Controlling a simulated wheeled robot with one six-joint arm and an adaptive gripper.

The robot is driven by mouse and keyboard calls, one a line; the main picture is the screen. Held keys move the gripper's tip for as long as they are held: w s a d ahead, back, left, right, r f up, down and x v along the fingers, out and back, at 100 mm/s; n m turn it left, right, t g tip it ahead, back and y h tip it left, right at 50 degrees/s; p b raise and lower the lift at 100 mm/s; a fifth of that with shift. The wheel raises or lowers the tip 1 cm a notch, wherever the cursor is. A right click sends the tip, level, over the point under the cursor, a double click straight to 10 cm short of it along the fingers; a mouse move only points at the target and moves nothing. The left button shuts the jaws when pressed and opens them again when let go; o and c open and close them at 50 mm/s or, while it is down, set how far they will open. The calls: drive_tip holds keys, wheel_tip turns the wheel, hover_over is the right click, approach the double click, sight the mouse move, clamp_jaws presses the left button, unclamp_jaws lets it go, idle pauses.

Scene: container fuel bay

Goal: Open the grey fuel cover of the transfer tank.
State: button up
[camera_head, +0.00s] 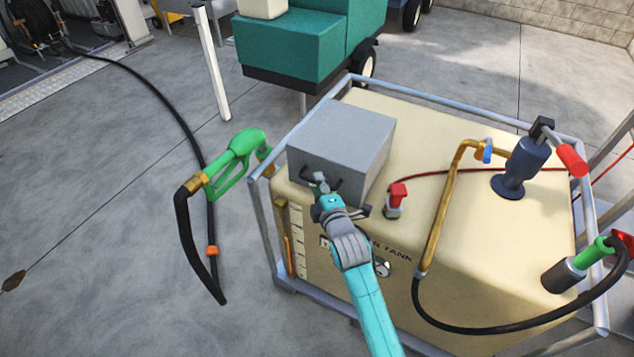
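The grey fuel cover (343,132) is a box-shaped lid on the near left corner of the top of the cream transfer tank (460,245). It looks shut, sitting flat on the tank. My gripper (320,178) is in front of the cover's near face, at the end of my teal arm. Dark curved parts show on both sides of its tip; I cannot tell whether they are a handle on the cover or my fingers. Contact with the cover is unclear. The gripper and wrist hide the lower middle of that face and part of the tank's lettering.
A grey-blue rail frame (262,215) surrounds the tank. A green nozzle (235,160) with a black hose hangs at its left. A red-topped valve (396,198), a brass pipe (440,215) and a dark pump (520,168) stand right of the cover. Open floor lies left.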

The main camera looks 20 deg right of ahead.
drive_tip(key=shift+w+f, duration=0.1)
drive_tip(key=shift+w, duration=0.7)
drive_tip(key=shift+c, duration=0.2)
clamp_jaws()
